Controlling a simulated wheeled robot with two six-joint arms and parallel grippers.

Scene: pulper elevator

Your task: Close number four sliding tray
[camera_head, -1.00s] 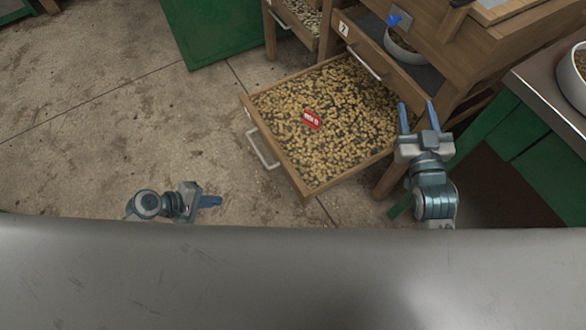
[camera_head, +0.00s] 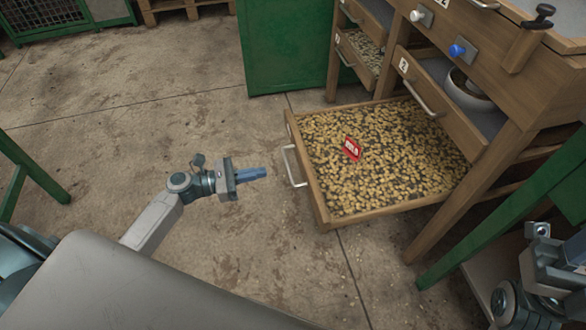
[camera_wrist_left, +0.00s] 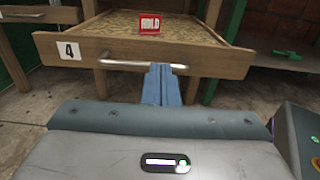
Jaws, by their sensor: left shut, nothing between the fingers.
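The number four sliding tray (camera_head: 318,202) is pulled out of the wooden cabinet. It is full of pale beans with a red tag (camera_head: 352,148) on them. Its front (camera_wrist_left: 215,63) bears a white "4" label in the left wrist view. A metal handle (camera_head: 290,167) is on that front. My left gripper (camera_head: 254,174) is shut and empty, pointing at the front from the left. In the left wrist view its blue fingers (camera_wrist_left: 161,82) overlap the handle's right end; contact is unclear. My right gripper (camera_head: 548,265) is at the lower right, its fingers not clearly visible.
Above the tray is another drawer (camera_head: 440,100) labelled 2, with a bowl (camera_head: 468,92) behind its front. A blue knob (camera_head: 457,51) is on the cabinet. A green panel (camera_head: 285,45) stands behind.

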